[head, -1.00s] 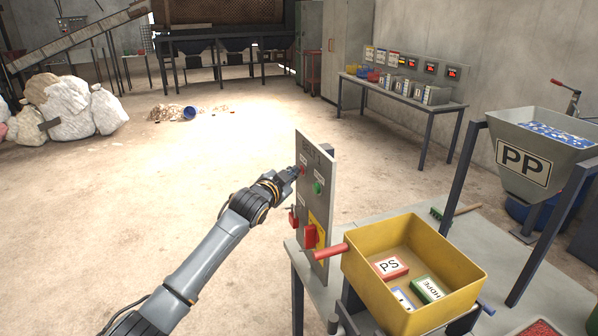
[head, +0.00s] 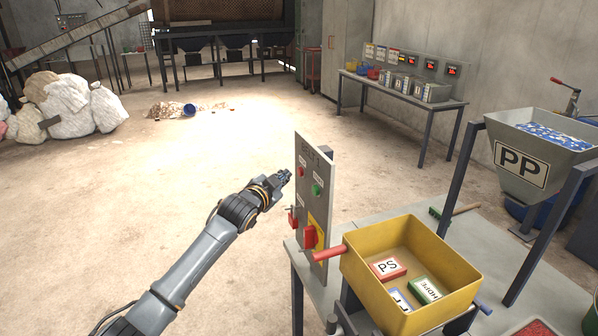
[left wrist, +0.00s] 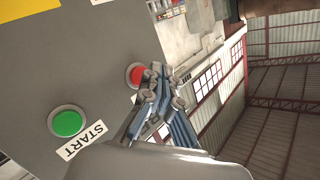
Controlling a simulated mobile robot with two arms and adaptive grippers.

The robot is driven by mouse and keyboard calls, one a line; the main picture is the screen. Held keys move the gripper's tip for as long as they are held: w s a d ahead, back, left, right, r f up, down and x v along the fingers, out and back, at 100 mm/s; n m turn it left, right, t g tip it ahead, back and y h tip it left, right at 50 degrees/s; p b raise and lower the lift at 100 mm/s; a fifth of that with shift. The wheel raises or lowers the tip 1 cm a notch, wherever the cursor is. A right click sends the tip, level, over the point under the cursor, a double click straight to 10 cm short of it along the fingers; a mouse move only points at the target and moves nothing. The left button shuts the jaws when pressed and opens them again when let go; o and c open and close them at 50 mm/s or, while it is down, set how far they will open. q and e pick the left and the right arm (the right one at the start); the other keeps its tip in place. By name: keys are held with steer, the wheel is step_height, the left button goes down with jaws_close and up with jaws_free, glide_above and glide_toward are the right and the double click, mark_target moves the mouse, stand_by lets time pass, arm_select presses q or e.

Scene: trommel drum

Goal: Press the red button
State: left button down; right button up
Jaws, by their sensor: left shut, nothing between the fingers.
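The red button (head: 302,171) is on the upper part of an upright grey control panel (head: 313,214), left of a green button (head: 316,189). In the left wrist view the red button (left wrist: 136,75) shows just beyond the fingertips, and the green button (left wrist: 67,122) sits by a START label. My left gripper (head: 286,174) is shut and empty, its fingers pointing at the panel near the red button. In the head view a small gap shows between them. In the left wrist view the gripper (left wrist: 164,92) overlaps the button's edge. My right gripper is not in view.
Lower on the panel are a red rotary switch (head: 310,237) and a red part (head: 293,219) at its left edge. A yellow bin (head: 448,261) with labelled blocks stands close to the panel's right. The floor to the left is open.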

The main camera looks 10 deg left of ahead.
arm_select(q)
steer(key=s+a+p, duration=0.1)
steer(key=s+a, duration=0.1)
steer(key=a, duration=0.1)
steer(key=shift+s+a+p, duration=0.25)
steer(key=shift+a+p, duration=0.05)
steer(key=shift+p, duration=0.1)
stand_by(0.4)
